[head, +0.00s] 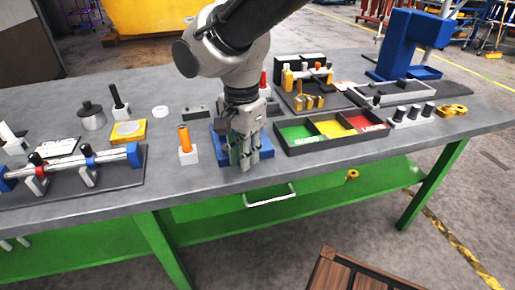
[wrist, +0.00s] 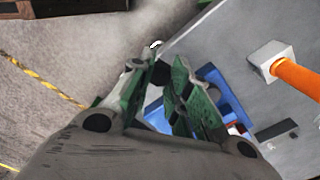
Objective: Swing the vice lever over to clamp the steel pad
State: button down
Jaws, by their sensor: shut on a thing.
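The blue vice (head: 222,152) stands near the front edge of the bench, behind and around my gripper. In the wrist view its blue body (wrist: 222,92) shows beside and between the fingers. My gripper (head: 244,162) points down at the front of the vice, its green-grey fingers closed in on the vice lever, which they almost wholly hide. In the wrist view the fingertips (wrist: 158,68) are close together. A small red and white part shows by the vice there, partly covered by a finger; I cannot tell whether it is the steel pad.
An orange-handled tool stands in a white block (head: 188,155) just left of the vice. A tray with green, yellow and red compartments (head: 290,146) is close on the right. A clamp fixture (head: 110,180) lies at far left. A drawer handle (head: 270,199) sits below the bench edge.

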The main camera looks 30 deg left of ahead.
jog(key=shift+s+a+m, duration=0.3)
jog(key=shift+s+m, duration=0.15)
jog(key=shift+m, duration=0.25)
jog(key=c, duration=1.3)
grip_release()
notch_tip(320, 180, up, 12)
